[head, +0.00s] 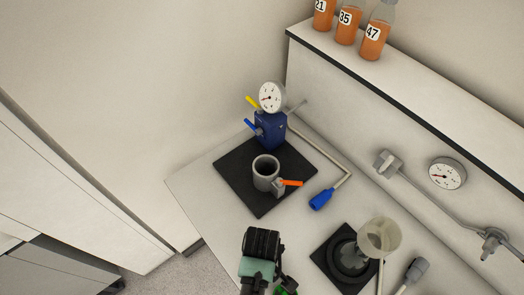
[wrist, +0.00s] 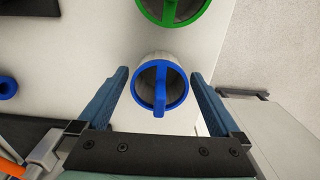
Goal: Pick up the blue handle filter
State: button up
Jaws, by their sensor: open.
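The blue handle filter (wrist: 161,86) shows in the wrist view as a round cup with a blue rim and a blue handle bar across its near side. My gripper (wrist: 158,73) is open, with one blue finger on each side of the filter. Small gaps show between the fingers and the rim, and I cannot tell the height difference. In the head view my wrist is at the bottom centre; the filter and fingertips cannot be made out there.
A green-rimmed filter (wrist: 172,8) stands just beyond the blue one. In the head view, a grey cup with an orange handle (head: 265,173) stands on a black mat (head: 234,177) by a blue gauge device (head: 269,130). A clear funnel (head: 379,238) stands at right.

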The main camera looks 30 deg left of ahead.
jog(key=c, duration=1.3)
jog(key=shift+o, duration=0.2)
